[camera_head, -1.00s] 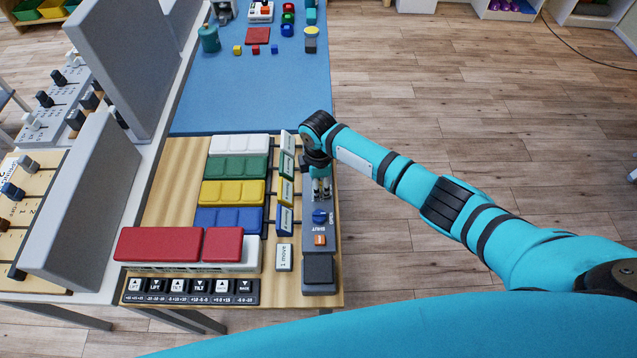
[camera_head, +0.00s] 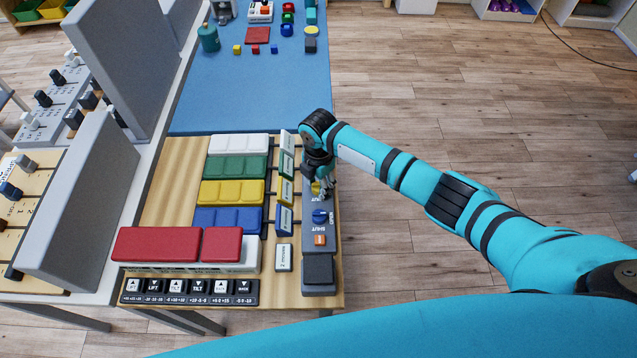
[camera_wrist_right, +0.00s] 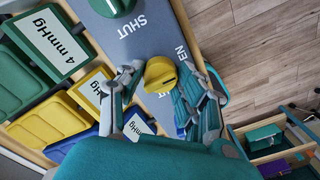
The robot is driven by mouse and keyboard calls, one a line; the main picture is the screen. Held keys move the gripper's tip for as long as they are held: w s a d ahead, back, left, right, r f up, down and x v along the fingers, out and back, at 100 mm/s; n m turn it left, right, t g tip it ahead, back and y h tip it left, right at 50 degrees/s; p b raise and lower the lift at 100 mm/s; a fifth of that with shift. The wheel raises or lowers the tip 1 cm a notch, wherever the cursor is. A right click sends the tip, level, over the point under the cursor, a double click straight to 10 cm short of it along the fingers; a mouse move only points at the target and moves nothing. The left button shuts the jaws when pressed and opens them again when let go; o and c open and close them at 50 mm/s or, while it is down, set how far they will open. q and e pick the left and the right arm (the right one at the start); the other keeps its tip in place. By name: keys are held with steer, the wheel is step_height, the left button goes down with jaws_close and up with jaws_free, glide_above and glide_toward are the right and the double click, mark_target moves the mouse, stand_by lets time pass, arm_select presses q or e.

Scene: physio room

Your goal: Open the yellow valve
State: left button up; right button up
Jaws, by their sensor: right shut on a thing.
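The yellow valve (camera_head: 315,188) is a round knob on the grey valve strip (camera_head: 311,260) along the board's right edge. My right gripper (camera_head: 322,184) reaches down over it, and its fingers are shut on the knob. In the right wrist view the yellow valve (camera_wrist_right: 160,72) lies between the two fingers of my right gripper (camera_wrist_right: 162,88). SHUT and part of OPEN are printed on the strip near it. The fingers and palm hide part of the valve's surroundings. My left gripper is not in view.
A blue valve (camera_head: 320,217) and an orange one (camera_head: 320,240) sit nearer on the strip. A green knob (camera_wrist_right: 112,6) shows beyond in the wrist view. Label plates (camera_head: 285,190) and coloured pads (camera_head: 233,193) lie to the left. The floor at right is open.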

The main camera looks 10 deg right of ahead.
steer(key=shift+r, duration=0.1)
stand_by(0.3)
steer(key=o, duration=1.2)
steer(key=shift+c, duration=0.2)
step_height(320, 180, up, 12)
